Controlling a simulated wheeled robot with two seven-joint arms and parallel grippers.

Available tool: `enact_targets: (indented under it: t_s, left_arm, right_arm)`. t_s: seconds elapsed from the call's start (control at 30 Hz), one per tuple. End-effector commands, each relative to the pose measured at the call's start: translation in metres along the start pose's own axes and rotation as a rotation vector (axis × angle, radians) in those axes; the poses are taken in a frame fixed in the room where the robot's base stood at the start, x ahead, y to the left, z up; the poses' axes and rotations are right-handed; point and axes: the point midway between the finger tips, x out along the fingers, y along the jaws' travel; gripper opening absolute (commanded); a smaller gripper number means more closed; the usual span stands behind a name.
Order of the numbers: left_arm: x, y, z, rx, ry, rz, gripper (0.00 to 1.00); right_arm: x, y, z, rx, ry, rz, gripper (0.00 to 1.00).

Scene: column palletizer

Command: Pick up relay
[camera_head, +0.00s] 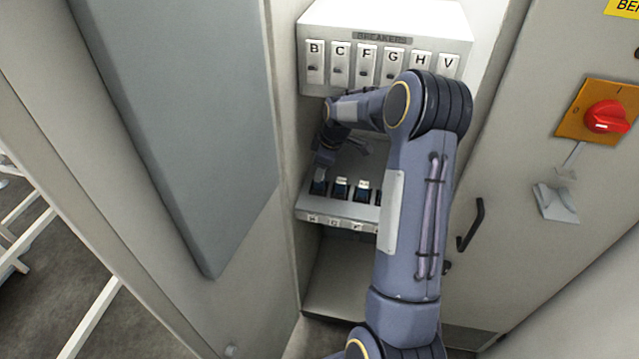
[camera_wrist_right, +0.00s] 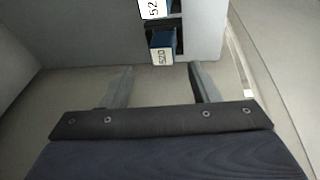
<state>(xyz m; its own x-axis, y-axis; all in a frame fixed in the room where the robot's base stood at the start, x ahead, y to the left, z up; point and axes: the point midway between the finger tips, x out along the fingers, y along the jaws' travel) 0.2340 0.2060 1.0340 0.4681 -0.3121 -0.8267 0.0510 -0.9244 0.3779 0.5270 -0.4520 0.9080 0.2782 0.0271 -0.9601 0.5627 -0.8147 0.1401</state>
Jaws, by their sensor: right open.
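Several small dark blue relays with pale tops stand in a row on the lower shelf of the open cabinet in the head view, among them a left one (camera_head: 319,187), a middle one (camera_head: 341,188) and one further right (camera_head: 361,190). My right gripper (camera_head: 342,152) is inside the cabinet above the left end of this row. In the right wrist view a blue relay marked 520 (camera_wrist_right: 161,44) lies beyond the gap between the open, empty fingers (camera_wrist_right: 163,72). A second relay (camera_wrist_right: 155,8) is partly cut off at the top edge. My left gripper is not in view.
A white breaker box (camera_head: 385,20) with lettered switches hangs above the relay shelf (camera_head: 335,219). A grey door panel (camera_head: 180,110) stands at the left. At right are a red rotary switch (camera_head: 606,117) and a dark door handle (camera_head: 471,225).

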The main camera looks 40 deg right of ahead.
Motion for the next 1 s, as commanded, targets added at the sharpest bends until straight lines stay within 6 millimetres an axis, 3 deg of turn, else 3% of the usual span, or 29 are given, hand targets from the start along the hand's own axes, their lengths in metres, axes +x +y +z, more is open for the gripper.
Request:
enact_targets:
  t_s: [0.3, 0.6, 1.0]
  left_arm:
    - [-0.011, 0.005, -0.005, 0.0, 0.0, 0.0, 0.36]
    - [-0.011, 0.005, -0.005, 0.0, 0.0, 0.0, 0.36]
    - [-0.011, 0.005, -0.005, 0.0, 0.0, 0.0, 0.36]
  right_arm:
    - [0.043, -0.005, 0.004, 0.0, 0.0, -0.002, 0.55]
    - [0.048, -0.004, 0.004, 0.001, 0.001, 0.0, 0.55]
    - [0.048, -0.004, 0.004, 0.001, 0.001, 0.0, 0.05]
